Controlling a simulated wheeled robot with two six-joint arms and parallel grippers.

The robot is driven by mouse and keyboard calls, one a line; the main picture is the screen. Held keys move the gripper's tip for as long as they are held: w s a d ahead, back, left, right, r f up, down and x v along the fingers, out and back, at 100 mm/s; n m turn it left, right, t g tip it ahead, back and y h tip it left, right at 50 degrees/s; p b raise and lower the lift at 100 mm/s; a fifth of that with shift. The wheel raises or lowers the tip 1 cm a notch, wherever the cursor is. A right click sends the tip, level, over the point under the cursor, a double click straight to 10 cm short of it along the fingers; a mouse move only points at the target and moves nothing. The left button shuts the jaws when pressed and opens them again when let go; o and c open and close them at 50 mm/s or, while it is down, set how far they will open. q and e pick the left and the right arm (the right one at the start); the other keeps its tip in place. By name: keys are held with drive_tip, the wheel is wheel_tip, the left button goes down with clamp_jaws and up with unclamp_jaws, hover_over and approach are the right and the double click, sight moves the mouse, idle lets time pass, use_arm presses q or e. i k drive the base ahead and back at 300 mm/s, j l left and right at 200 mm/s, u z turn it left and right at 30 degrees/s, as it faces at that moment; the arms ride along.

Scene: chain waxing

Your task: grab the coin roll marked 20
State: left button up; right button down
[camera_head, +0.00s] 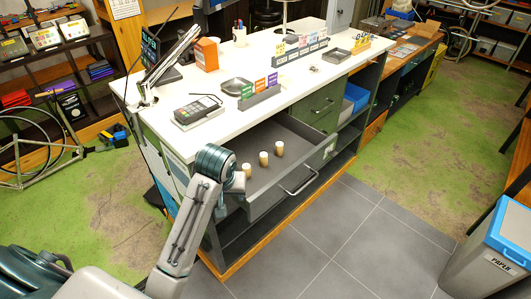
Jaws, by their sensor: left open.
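My right gripper is out of view.
The drawer's front with its handle (300,183) sticks out over the tiled floor. On the white counter (215,82) above stand a card terminal (196,110), a small card rack (260,92) and a dark tray (237,87). A grey bin (492,250) stands at right.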

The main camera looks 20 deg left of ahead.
sight(263, 155)
drive_tip(key=i, duration=0.85)
